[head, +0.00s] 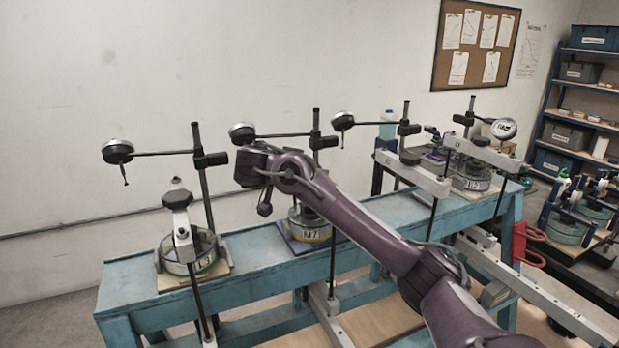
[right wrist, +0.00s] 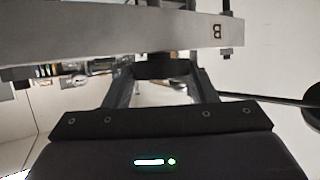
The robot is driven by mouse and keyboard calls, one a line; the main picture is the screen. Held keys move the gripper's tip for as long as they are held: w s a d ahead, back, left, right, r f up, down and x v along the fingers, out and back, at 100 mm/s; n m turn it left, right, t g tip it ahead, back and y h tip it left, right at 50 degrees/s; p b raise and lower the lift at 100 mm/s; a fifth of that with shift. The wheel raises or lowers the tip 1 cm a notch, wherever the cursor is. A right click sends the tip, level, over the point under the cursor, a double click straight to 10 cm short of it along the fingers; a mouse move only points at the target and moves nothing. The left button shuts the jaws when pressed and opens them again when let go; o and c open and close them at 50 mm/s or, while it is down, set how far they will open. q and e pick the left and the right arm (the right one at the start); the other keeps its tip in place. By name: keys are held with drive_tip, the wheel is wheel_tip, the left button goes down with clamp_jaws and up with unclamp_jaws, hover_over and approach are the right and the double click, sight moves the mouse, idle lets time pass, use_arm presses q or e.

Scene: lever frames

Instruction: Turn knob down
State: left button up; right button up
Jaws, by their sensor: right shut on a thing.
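In the right wrist view a grey metal lever bar marked B (right wrist: 100,42) crosses the top of the picture. A dark knob-like piece (right wrist: 162,67) sits at its lower edge. My right gripper (right wrist: 158,80) has its two fingers on either side of this piece and is shut on it. In the head view my purple right arm reaches from the lower right to the middle station, marked M7 (head: 312,235). The arm hides most of that station's lever, and the fingers cannot be made out there. My left gripper is not in view.
The stations stand along a blue bench (head: 140,290). The left station, L3 (head: 203,258), and the right station, M12 (head: 470,184), have levers and dial gauges on posts. The M7 gauge (head: 242,133) is close above my wrist. Shelves (head: 562,110) stand at the right.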

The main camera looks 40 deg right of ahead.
drive_tip(key=shift+w+m+g+b, duration=0.1)
drive_tip(key=shift+m+g+b, duration=0.2)
drive_tip(key=shift+m+g, duration=0.3)
drive_tip(key=shift+g, duration=0.3)
drive_tip(key=o, duration=1)
drive_tip(key=shift+d, duration=0.1)
drive_tip(key=shift+c, duration=0.2)
